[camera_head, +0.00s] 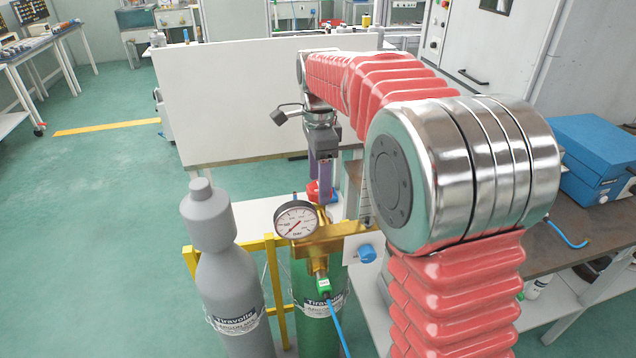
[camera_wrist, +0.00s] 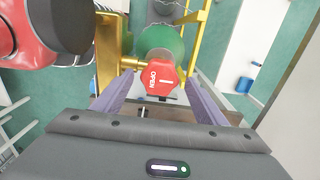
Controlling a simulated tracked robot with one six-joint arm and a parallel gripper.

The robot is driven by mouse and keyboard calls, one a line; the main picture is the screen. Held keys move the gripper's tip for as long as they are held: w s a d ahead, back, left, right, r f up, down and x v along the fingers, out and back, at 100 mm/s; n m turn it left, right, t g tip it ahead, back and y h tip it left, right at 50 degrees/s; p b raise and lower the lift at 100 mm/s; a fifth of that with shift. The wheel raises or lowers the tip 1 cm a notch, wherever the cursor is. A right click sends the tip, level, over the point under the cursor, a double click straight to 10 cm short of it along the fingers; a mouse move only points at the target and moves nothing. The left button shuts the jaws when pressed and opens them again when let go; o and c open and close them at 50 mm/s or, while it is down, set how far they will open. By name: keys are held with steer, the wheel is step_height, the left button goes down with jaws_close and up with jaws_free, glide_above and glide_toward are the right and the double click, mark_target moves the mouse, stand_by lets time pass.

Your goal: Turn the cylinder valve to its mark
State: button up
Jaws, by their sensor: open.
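The red valve knob (camera_wrist: 161,78) has several flat sides, the word OPEN and a white line on its face. It sits above the green cylinder (camera_head: 318,325), whose top shows behind the knob in the wrist view (camera_wrist: 160,40). My gripper (camera_wrist: 160,84) is open, with one purple finger on each side of the knob. A gap shows between each finger and the knob in the wrist view. In the head view my gripper (camera_head: 322,192) points down at the knob (camera_head: 312,191), which it partly hides.
A round pressure gauge (camera_head: 297,220) and a brass block (camera_head: 340,232) are beside the valve. A blue knob (camera_head: 367,253) and a blue hose (camera_head: 338,325) are close by. A grey cylinder (camera_head: 228,290) stands left in a yellow frame (camera_head: 273,285). A white panel (camera_head: 230,105) stands behind.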

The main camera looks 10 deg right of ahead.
steer(key=shift+f, duration=0.5)
steer(key=c, duration=1)
